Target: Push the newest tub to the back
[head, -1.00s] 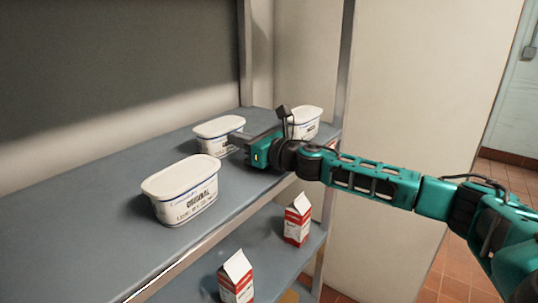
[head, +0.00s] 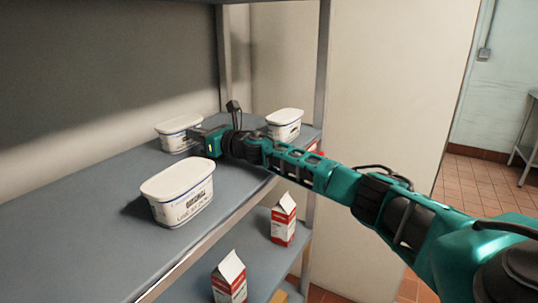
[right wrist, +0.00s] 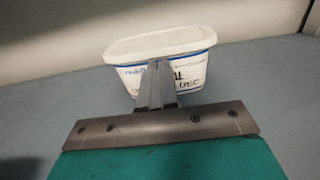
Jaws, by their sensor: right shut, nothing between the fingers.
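Three white lidded tubs stand upright on the upper shelf (head: 95,225). One tub (head: 175,137) is at the back, close to the rear wall. Another tub (head: 180,200) is nearer the shelf's front edge, and a third tub (head: 284,130) is at the far right end. Nothing readable shows which is newest. My right gripper (head: 197,137) is shut and empty, its fingertips at the near side of the back tub. The right wrist view shows that tub (right wrist: 190,72) straight ahead of the closed fingers (right wrist: 156,84), which overlap its label; contact looks likely. My left gripper is out of view.
The shelf's metal post (head: 320,65) rises just past the far right tub, close to my right arm. Two red and white cartons, one farther (head: 283,220) and one nearer (head: 229,280), stand on the lower shelf. The upper shelf's left part is clear.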

